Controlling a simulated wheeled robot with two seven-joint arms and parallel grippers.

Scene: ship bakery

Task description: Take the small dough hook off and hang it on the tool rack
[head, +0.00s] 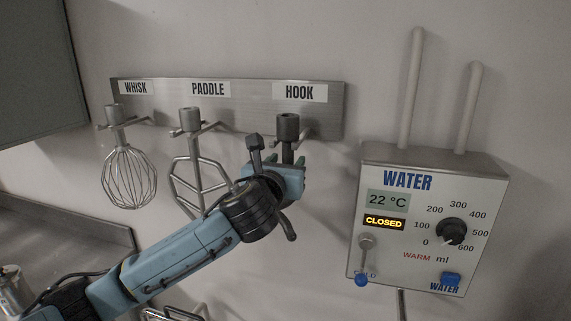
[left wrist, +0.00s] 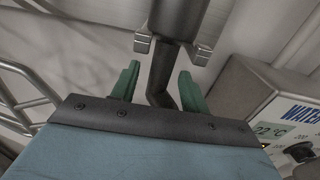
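The dough hook (head: 288,128) is at the rack's HOOK place, its thick collar up at the prongs and its shank running down behind my left gripper. The tool rack (head: 160,92) is a metal strip on the wall with WHISK, PADDLE and HOOK labels. My left gripper (head: 284,163) is at the hook's shank, just below the collar. In the left wrist view the hook's shank (left wrist: 161,75) stands between the green fingers (left wrist: 158,88), with a gap on each side. Two prong ends (left wrist: 142,43) flank the shank under the collar. My right gripper is not in view.
A whisk (head: 128,178) and a paddle (head: 186,175) hang on the rack to the left. A water dispenser (head: 430,185) with two upright pipes is on the wall to the right. A metal counter (head: 85,232) is at the lower left.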

